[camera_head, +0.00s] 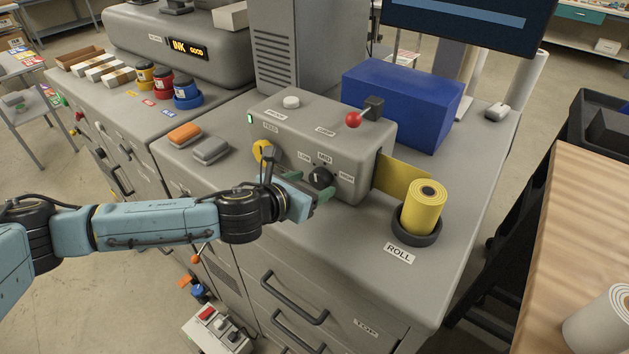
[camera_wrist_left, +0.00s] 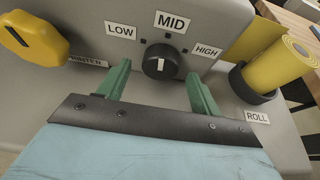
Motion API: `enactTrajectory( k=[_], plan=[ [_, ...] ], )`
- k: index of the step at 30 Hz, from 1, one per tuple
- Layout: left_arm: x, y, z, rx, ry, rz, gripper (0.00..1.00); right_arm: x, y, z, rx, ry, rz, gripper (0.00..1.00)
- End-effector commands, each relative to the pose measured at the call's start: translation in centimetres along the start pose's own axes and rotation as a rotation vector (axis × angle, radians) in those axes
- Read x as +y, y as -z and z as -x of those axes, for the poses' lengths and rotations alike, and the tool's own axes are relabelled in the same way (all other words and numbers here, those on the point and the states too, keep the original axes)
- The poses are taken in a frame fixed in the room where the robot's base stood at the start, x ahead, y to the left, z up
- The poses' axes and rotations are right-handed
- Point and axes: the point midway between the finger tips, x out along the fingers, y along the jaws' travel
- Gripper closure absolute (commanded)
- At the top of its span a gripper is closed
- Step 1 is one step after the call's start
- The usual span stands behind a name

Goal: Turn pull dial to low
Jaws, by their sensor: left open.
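The pull dial (camera_head: 320,178) is a black round knob with a white mark on the front of the grey machine (camera_head: 300,135). LOW, MID and HIGH labels sit around it. In the left wrist view the dial (camera_wrist_left: 160,62) has its white mark near the middle, below the MID label (camera_wrist_left: 172,22); the LOW label (camera_wrist_left: 120,31) is to its left. My left gripper (camera_head: 312,184) is at the machine's front. Its green fingers stand apart, one on each side of the dial, with visible gaps in the wrist view. My right gripper is not in view.
A yellow knob (camera_head: 262,151) sits left of the dial. A yellow roll (camera_head: 424,206) stands in a dark holder to the right.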

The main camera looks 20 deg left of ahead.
Motion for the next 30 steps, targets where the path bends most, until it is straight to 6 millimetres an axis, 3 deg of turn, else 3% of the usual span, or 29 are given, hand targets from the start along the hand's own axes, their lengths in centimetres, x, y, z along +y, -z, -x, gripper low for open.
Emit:
enactTrajectory(
  k=[6,16,26,30],
  plan=[
    [0.0,0.0,-1.8,0.000,0.000,0.000,0.35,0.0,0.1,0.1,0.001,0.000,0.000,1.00],
    [0.0,0.0,-2.0,0.000,0.000,0.001,0.35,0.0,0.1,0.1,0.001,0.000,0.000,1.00],
    [0.0,0.0,-2.0,0.000,0.000,0.001,0.77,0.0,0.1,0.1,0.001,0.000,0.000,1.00],
    [0.0,0.0,-2.0,0.000,0.000,0.002,0.80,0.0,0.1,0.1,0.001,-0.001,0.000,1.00]
  ],
)
